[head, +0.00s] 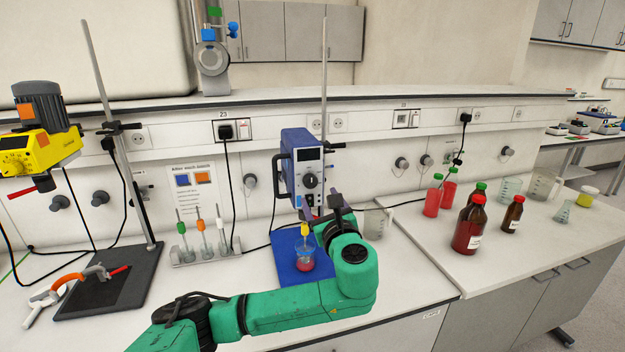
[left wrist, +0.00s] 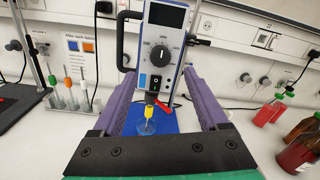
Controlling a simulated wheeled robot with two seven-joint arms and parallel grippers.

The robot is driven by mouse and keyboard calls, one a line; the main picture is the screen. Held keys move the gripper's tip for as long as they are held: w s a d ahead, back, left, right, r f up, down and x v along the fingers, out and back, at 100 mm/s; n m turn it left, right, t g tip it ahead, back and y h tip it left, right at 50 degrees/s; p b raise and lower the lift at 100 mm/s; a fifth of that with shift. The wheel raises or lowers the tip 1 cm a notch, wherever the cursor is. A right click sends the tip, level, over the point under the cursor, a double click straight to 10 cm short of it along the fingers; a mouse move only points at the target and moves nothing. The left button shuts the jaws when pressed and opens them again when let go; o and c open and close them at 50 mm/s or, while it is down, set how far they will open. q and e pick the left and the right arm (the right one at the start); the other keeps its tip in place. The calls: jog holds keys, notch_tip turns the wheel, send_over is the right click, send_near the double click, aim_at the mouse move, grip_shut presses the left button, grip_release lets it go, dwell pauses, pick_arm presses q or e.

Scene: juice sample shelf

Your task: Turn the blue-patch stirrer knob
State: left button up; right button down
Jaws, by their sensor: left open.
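The blue stirrer (head: 303,160) hangs on an upright rod above a blue mat (head: 288,268) at the middle of the bench. Its grey front has a black knob (head: 310,181) with a scale around it. In the left wrist view the knob (left wrist: 160,56) is just above centre, with a small switch below it. My left gripper (head: 318,212) is in front of the stirrer's lower part. In the left wrist view its two purple fingers (left wrist: 160,84) are spread wide, with nothing held between them. The knob shows ahead of the fingers, apart from them. My right gripper is not in view.
A yellow stirrer (head: 36,150) is at the left. A rack (head: 205,253) stands left of the mat, and brown bottles (head: 469,225) stand at the right. A notice (head: 195,188) has blue and orange patches.

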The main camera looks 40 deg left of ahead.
aim_at(311, 183)
pick_arm(q)
jog(key=p+x, duration=0.2)
jog(key=x, duration=0.6)
jog(key=shift+a, duration=0.1)
jog(key=shift+w+a+p, duration=0.25)
jog(key=shift+w+p, duration=0.05)
jog(key=shift+f, duration=0.1)
grip_shut()
